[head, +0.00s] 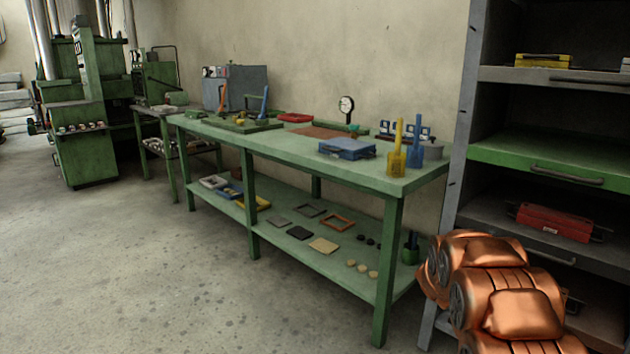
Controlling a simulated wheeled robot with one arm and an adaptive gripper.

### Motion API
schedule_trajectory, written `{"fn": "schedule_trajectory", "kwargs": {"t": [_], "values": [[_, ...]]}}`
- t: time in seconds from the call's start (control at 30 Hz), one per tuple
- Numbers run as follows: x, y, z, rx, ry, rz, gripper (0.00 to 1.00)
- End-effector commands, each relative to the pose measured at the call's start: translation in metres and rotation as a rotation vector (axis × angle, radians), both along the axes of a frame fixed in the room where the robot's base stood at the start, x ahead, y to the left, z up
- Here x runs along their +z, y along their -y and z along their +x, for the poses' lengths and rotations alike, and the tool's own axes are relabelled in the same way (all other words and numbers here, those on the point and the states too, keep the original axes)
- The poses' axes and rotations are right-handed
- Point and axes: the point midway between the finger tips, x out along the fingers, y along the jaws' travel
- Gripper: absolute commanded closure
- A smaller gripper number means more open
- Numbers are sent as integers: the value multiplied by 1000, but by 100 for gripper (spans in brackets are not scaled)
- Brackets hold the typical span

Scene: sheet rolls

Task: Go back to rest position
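My arm shows as copper-coloured links at the bottom right of the head view, in front of the shelf unit. My gripper is not in this view, so its state and anything in it are hidden. The arm appears folded close to the body, and its lower part runs out of the frame.
A green workbench (275,146) with a lower shelf stands along the wall, holding a blue case (347,149), a gauge (346,105) and small parts. A grey shelf unit (461,130) stands right, close behind my arm. Green machines (85,140) stand far left. The concrete floor (130,270) is clear.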

Motion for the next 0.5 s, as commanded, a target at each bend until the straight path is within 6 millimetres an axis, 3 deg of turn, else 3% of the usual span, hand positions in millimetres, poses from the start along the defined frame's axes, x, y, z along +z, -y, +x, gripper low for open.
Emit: {"fn": "schedule_trajectory", "kwargs": {"t": [0.03, 0.27, 0.5], "values": [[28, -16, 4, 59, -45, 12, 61], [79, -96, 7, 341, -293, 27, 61], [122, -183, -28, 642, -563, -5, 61]]}}
